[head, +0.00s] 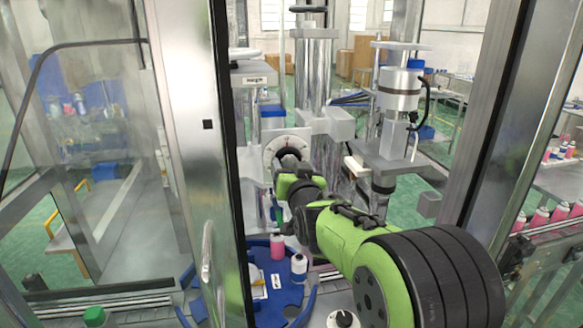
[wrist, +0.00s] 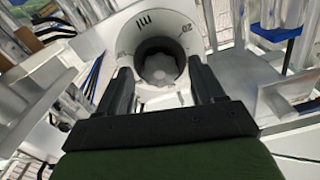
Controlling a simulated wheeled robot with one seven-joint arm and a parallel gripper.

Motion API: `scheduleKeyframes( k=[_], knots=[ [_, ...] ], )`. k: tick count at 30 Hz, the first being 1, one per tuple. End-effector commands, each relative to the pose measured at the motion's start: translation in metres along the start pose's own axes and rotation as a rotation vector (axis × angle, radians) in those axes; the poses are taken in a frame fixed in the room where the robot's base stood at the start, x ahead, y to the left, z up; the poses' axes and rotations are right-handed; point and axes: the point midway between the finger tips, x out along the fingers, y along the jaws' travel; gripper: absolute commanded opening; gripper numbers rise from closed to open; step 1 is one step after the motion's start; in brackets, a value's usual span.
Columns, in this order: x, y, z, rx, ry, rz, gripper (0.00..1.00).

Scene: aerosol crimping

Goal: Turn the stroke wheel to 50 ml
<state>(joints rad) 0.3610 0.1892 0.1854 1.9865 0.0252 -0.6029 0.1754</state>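The stroke wheel is a grey lobed knob (wrist: 160,70) inside a dark ring, at the top centre of the wrist view. In the head view the dial (head: 283,143) faces me on the machine, partly covered by my arm. My gripper (wrist: 160,66) is open, with one dark finger on each side of the knob and a gap on both sides. I cannot tell how deep the fingertips reach.
A metal column (head: 314,75) stands behind the dial, and a crimping head (head: 399,90) stands to its right. Below is a blue rotary table (head: 262,313) with a pink can (head: 277,246) and a white can (head: 298,266). A door frame (head: 190,130) rises close on the left.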

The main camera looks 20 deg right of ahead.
Motion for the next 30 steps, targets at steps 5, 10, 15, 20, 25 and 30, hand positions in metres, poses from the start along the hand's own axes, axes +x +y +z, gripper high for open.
scheduleKeyframes(
  k=[5,10,15,20,25,30],
  knots=[
    [-0.0003,0.0001,0.0002,0.000,0.000,0.000,0.42],
    [-0.0004,0.0001,0.0002,0.000,0.000,0.000,0.16],
    [-0.0005,0.0002,0.0005,-0.006,0.000,0.000,0.12],
    [-0.0006,0.0007,0.0018,-0.049,0.001,0.001,0.12],
    [-0.0004,0.0007,0.0035,-0.145,0.003,-0.001,0.12],
    [-0.0005,0.0009,0.0033,-0.265,0.004,0.000,0.12]
  ],
)
